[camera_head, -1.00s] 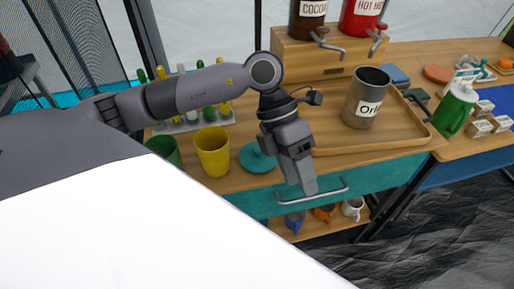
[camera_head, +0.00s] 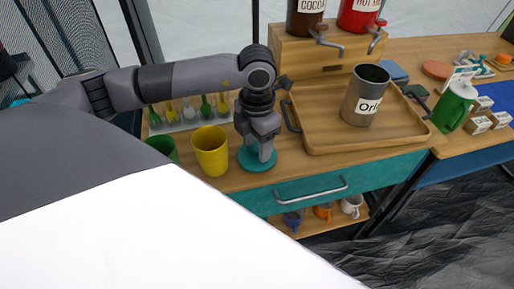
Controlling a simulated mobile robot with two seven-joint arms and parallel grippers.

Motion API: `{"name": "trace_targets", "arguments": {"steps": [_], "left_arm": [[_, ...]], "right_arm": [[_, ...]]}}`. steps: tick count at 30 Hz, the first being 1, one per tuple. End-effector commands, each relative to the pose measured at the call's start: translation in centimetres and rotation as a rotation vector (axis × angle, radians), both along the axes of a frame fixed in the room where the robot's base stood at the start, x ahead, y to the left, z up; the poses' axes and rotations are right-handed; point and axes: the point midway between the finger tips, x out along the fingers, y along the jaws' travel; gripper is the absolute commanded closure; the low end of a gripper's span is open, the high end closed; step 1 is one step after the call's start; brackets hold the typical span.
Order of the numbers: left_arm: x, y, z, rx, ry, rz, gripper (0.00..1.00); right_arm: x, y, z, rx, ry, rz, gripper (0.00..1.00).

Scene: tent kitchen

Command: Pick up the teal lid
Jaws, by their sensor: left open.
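The teal lid (camera_head: 249,163) is a round disc lying on the wooden counter, between the yellow cup and the wooden tray. My left gripper (camera_head: 264,156) points down directly over the lid, its fingers at or just above the lid's middle and partly hiding it. The gripper is open. I cannot tell whether the fingers touch the lid or stand around its knob. My right gripper is not in view.
A yellow cup (camera_head: 211,152) and a green cup (camera_head: 163,148) stand left of the lid. A wooden tray (camera_head: 322,142) with a grey canister (camera_head: 365,98) lies to the right. A teal drawer (camera_head: 375,174) with a metal handle is below the counter's front edge.

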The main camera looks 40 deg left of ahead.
Motion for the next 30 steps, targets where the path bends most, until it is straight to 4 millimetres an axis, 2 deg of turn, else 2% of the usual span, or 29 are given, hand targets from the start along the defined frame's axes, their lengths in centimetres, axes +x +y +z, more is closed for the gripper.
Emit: {"name": "trace_targets", "arguments": {"steps": [6,7,11,12,23,30], "left_arm": [[0.0,0.0,-0.1,-0.001,-0.001,-0.001,0.47],[0.0,0.0,-0.1,-0.001,-0.001,-0.001,0.54],[0.0,0.0,-0.1,-0.001,-0.001,-0.001,0.96],[0.0,0.0,-0.1,-0.001,-0.001,-0.001,1.00],[0.0,0.0,0.0,-0.002,-0.002,-0.001,1.00],[0.1,0.0,1.8,-0.003,-0.004,-0.001,1.00]], "right_arm": [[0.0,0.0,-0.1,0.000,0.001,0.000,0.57],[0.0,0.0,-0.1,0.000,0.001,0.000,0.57],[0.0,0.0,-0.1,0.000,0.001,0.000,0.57],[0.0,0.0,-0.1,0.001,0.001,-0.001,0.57],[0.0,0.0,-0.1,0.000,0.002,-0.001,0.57],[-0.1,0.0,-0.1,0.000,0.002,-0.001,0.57]]}}
